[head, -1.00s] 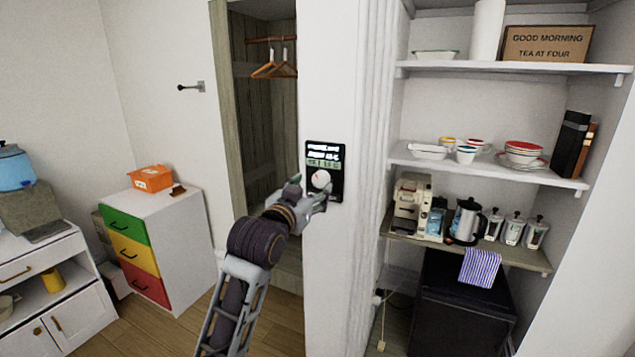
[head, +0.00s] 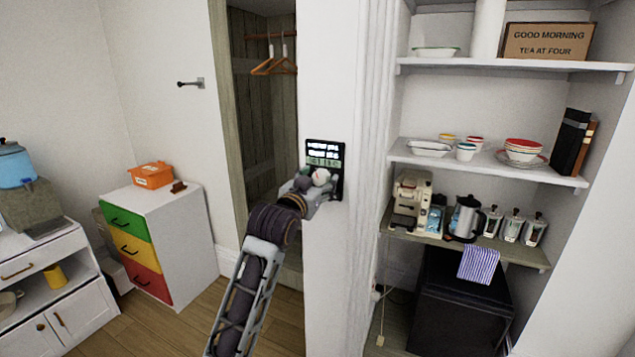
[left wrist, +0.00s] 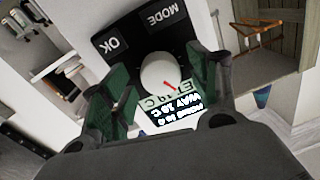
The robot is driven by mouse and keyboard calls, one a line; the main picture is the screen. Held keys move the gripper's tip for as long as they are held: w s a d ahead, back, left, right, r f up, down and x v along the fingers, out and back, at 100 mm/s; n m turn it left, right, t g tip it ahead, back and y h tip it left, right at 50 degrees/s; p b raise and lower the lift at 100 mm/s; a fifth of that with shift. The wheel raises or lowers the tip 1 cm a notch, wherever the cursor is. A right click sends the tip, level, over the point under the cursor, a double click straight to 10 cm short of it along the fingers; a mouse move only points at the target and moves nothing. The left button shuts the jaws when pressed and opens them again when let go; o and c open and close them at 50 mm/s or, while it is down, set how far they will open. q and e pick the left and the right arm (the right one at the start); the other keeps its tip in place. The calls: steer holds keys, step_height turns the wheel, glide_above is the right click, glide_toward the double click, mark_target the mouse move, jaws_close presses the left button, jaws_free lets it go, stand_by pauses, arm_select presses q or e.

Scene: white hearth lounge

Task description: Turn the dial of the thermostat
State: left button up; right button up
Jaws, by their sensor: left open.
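The black thermostat (head: 338,152) is mounted on the white wall pillar, with a lit display of text and a round white dial (head: 321,177). My left gripper (head: 318,190) is at the lower part of the thermostat. In the left wrist view its two fingers (left wrist: 160,88) are open, one on each side of the dial; I cannot tell whether they touch it. My right gripper is not in view.
Right of the pillar is a shelf alcove (head: 488,162) with dishes, a coffee machine and a kettle (head: 466,217). Left is an open wardrobe (head: 262,110) with hangers. A drawer cabinet (head: 190,230) stands at the left, with an orange box on top.

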arm_select(q)
steer(key=c, duration=1)
steer(key=shift+m+p, duration=0.35)
steer(key=shift+m, duration=0.25)
steer(key=m+p, duration=0.2)
steer(key=m, duration=0.2)
steer(key=shift+a+m+p, duration=0.1)
steer(key=shift+m+p, duration=0.25)
steer(key=shift+m, duration=0.05)
steer(key=m+p, duration=0.1)
steer(key=m, duration=0.2)
steer(key=shift+p, duration=0.3)
steer(key=shift+m, duration=0.3)
steer(key=shift+f, duration=0.1)
